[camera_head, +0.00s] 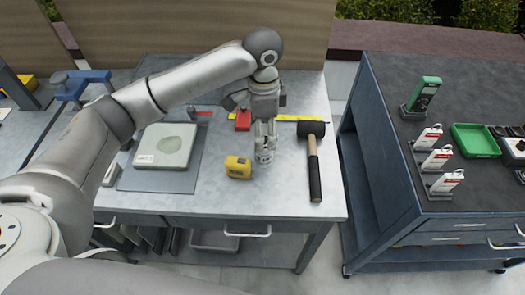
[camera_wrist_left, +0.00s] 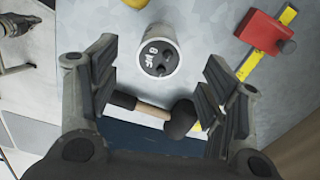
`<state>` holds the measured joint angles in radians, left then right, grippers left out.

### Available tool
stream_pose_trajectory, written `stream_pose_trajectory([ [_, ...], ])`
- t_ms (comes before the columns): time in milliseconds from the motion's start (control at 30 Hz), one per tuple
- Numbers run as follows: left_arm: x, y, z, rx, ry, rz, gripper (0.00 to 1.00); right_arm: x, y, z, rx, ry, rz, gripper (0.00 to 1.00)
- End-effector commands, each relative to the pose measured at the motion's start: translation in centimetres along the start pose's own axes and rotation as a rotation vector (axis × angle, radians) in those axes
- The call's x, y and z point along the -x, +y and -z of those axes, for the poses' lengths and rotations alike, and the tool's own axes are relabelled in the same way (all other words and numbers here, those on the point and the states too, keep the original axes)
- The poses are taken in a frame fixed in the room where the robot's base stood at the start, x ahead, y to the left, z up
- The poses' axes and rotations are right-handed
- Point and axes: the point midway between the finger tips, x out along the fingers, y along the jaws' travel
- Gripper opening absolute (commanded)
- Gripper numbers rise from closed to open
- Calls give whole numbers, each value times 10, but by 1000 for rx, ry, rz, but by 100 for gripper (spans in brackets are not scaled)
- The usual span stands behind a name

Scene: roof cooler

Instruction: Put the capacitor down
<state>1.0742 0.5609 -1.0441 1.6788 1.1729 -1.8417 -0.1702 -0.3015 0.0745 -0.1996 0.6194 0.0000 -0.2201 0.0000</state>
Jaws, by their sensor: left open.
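The capacitor (camera_wrist_left: 158,52) is a pale grey cylinder with a black top that carries two terminals and white lettering. In the left wrist view it stands on the metal workbench (camera_head: 225,196), seen from above. In the head view the capacitor (camera_head: 265,157) shows as a silvery shape right below my left gripper (camera_head: 265,146), partly hidden by the fingers. My left gripper (camera_wrist_left: 162,68) is open, its dark pads apart on both sides of the capacitor, with visible gaps. My right gripper is not in view.
A yellow tape measure (camera_head: 238,167) is left of the capacitor, and a mallet (camera_head: 313,165) is right of it. A red block (camera_head: 243,120) and a yellow ruler (camera_head: 290,118) lie behind. A pale device (camera_head: 164,145) sits on a grey mat. A dark cart (camera_head: 400,205) stands right, across a gap.

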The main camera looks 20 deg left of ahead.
Motion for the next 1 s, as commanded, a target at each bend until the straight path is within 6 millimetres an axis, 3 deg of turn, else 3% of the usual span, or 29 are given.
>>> stream_pose_trajectory([
  [200, -34, 0, -1, 0, -2, 0, 70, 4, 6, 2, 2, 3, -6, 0],
  [433, -52, 0, 0, -1, -1, 2, 70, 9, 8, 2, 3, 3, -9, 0],
  [700, -90, 1, 2, -2, 0, 2, 70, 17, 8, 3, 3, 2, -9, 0],
  [1000, -95, 1, 2, -3, 2, 5, 69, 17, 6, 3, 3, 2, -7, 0],
])
